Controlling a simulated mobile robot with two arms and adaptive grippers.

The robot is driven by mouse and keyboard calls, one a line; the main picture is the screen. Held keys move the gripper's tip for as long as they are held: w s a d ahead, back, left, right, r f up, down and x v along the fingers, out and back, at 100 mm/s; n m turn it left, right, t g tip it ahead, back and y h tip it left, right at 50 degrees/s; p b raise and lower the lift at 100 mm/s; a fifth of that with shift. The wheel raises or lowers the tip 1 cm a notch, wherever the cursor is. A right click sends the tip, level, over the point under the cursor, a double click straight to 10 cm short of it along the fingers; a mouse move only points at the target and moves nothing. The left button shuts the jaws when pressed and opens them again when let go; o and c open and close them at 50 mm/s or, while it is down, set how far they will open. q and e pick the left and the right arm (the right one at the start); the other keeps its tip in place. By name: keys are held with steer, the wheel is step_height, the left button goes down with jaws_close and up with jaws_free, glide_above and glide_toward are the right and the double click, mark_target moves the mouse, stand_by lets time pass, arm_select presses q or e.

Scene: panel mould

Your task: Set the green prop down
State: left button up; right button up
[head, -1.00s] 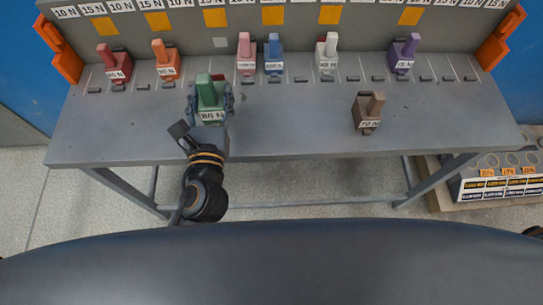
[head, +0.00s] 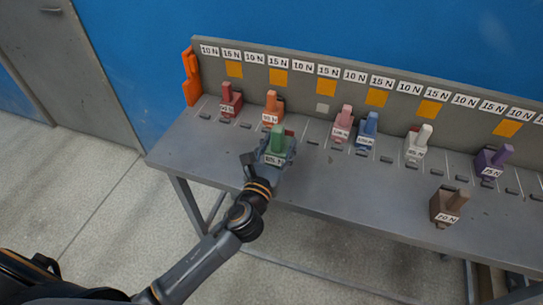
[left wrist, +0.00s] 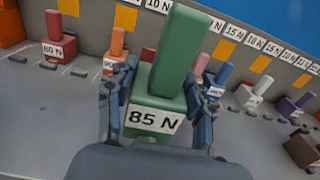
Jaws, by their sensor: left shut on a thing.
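The green prop (head: 277,150) has an upright handle on a block labelled 85 N. My left gripper (head: 276,157) is shut on its block, with one finger on each side, over the front part of the grey table. In the left wrist view the green prop (left wrist: 168,85) stands upright between the two fingers of my left gripper (left wrist: 160,108). Its underside is hidden, so I cannot tell whether it touches the table. My right gripper is not in view.
On the grey table (head: 340,190) a red prop (head: 230,101), orange prop (head: 271,108), pink prop (head: 342,125), blue prop (head: 367,131), white prop (head: 418,144) and purple prop (head: 491,162) stand along the labelled back panel. A brown prop (head: 446,208) stands nearer the front edge. Bare table lies between green and brown.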

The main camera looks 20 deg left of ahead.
arm_select(q)
steer(key=w+f, duration=0.1)
steer(key=w+a+f+b, duration=0.1)
steer(key=f, duration=0.1)
steer(key=a+f+b, duration=0.1)
steer(key=shift+w+a+f, duration=0.2)
steer(key=shift+w+f, duration=0.05)
steer(key=shift+w, duration=0.15)
steer(key=f+b, duration=0.1)
steer(key=f, duration=0.2)
steer(key=w+a+f+b, duration=0.1)
steer(key=shift+f+b, duration=0.3)
steer(key=shift+r, duration=0.1)
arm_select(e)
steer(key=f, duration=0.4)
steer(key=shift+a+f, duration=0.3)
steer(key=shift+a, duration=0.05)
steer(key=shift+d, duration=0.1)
arm_select(q)
steer(key=shift+f, duration=0.2)
steer(key=o, duration=1.5)
steer(key=shift+s, duration=0.1)
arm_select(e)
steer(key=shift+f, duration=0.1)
arm_select(q)
steer(key=shift+r, duration=0.15)
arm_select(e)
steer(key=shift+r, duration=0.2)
